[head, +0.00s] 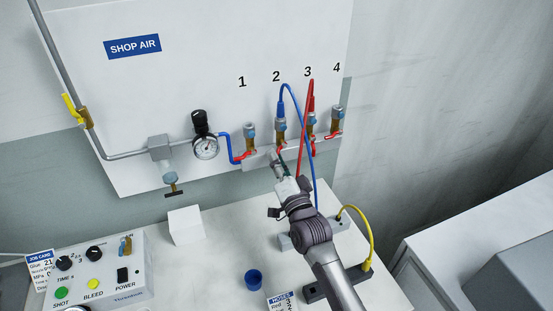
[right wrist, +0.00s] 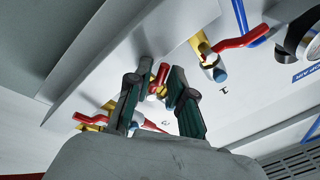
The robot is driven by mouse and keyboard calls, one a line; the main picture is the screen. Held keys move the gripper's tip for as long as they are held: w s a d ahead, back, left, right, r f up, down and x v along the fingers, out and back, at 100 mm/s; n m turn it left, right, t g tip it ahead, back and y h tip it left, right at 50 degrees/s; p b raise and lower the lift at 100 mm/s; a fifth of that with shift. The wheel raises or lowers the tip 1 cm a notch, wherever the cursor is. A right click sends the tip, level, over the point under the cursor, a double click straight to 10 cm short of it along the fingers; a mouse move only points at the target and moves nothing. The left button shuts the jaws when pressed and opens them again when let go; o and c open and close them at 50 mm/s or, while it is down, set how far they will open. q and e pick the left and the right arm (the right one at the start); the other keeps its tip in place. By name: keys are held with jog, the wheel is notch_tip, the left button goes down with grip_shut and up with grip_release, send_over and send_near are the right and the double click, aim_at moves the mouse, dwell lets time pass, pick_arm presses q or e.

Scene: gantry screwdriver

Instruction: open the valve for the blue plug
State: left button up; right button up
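The blue plug (head: 281,108) sits upright in the outlet under number 2 on the white panel, and its blue hose arcs down to the right. The red handle of the valve below it shows partly in the head view (head: 287,149); my gripper hides some of it. My right gripper (head: 278,163) is just below and in front of that valve. In the right wrist view its two dark fingers (right wrist: 163,72) stand apart, with a red valve handle (right wrist: 160,76) between their tips. I cannot tell whether they touch it. My left gripper is not in view.
A red plug (head: 312,103) sits at outlet 3; its valve's red handle (head: 313,150) points down close to my gripper. Valve 1 has a red handle (head: 243,157) at the left. A control box (head: 97,275), white block (head: 185,225) and blue cup (head: 253,280) stand on the table.

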grip_shut()
jog(key=shift+f+n, duration=0.1)
jog(key=shift+n, duration=0.3)
jog(key=d+n+y, duration=0.1)
jog(key=n, duration=0.3)
jog(key=d+n+g+p, duration=0.1)
jog(key=n, duration=0.3)
jog(key=w+d+f+n+g+y, duration=0.1)
jog(key=n, duration=0.3)
jog(key=shift+f+y+p, duration=0.1)
jog(key=shift+y+p, duration=0.2)
jog(key=shift+p, duration=0.1)
jog(key=shift+n, duration=0.3)
